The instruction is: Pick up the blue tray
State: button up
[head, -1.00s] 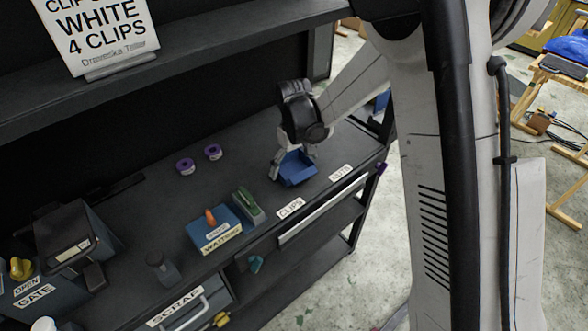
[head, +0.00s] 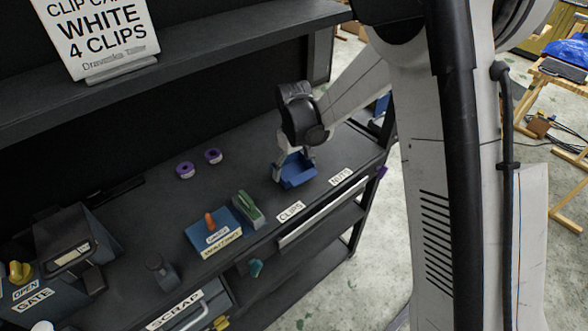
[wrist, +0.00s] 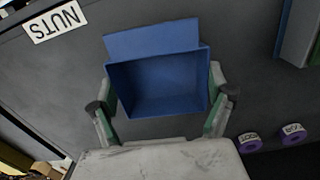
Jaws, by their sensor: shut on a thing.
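The blue tray (head: 297,172) stands on the dark bench behind the CLIPS and NUTS labels. In the wrist view the tray (wrist: 155,58) is an open, empty box with a raised flap along one side. My gripper (head: 292,170) reaches down over the tray from above. In the wrist view its two fingers (wrist: 163,100) press on opposite outer walls of the tray, shut on it. I cannot tell whether the tray is lifted clear of the bench.
Two purple rolls (head: 185,170) lie on the bench to the left. A blue WAITING box (head: 212,233) and a green item (head: 247,210) stand nearer the front edge. The NUTS label (wrist: 54,20) is near the tray. A shelf (head: 200,55) hangs above.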

jog(key=shift+r, duration=0.45)
notch_tip(320, 180, up, 3)
jog(key=shift+f, duration=0.1)
jog(key=s+a+r, duration=0.7)
jog(key=s+a, duration=0.1)
jog(key=a, duration=0.1)
jog(key=m+b, duration=0.1)
jog(key=m, duration=0.2)
send_near(294, 175)
jog(key=s+d, duration=0.1)
jog(key=s+d+r, duration=0.1)
jog(key=shift+s+d, duration=0.1)
jog(key=shift+d, duration=0.3)
jog(key=w+d+f+m, duration=0.1)
jog(key=d, duration=0.4)
jog(key=d+f+m, duration=0.1)
jog(key=d, duration=0.4)
jog(key=w+d+f+m, duration=0.1)
jog(key=d, duration=0.4)
jog(key=shift+w+d+f+m, duration=0.15)
jog(key=shift+w+d+m, duration=0.15)
